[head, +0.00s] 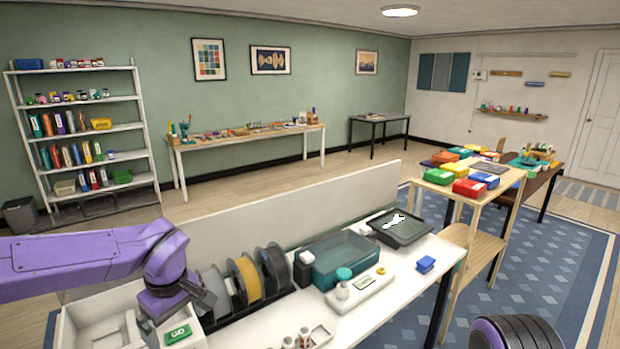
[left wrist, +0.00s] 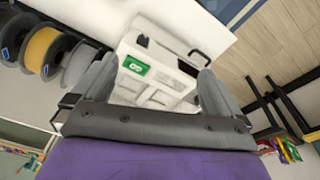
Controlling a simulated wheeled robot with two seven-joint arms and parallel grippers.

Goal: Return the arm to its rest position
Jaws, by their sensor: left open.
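My left arm, purple, comes in from the left in the head view, and its wrist (head: 165,285) is bent down over the near left end of the white workbench (head: 410,273). In the left wrist view my left gripper (left wrist: 155,70) is open, with its two grey fingers wide apart and nothing held. Beyond the fingers is a white machine (left wrist: 160,52) with a small green panel (left wrist: 136,66). I cannot tell how far the fingers are from it. My right gripper is not in view.
A low partition (head: 300,205) runs behind. The space above the bench looks free.

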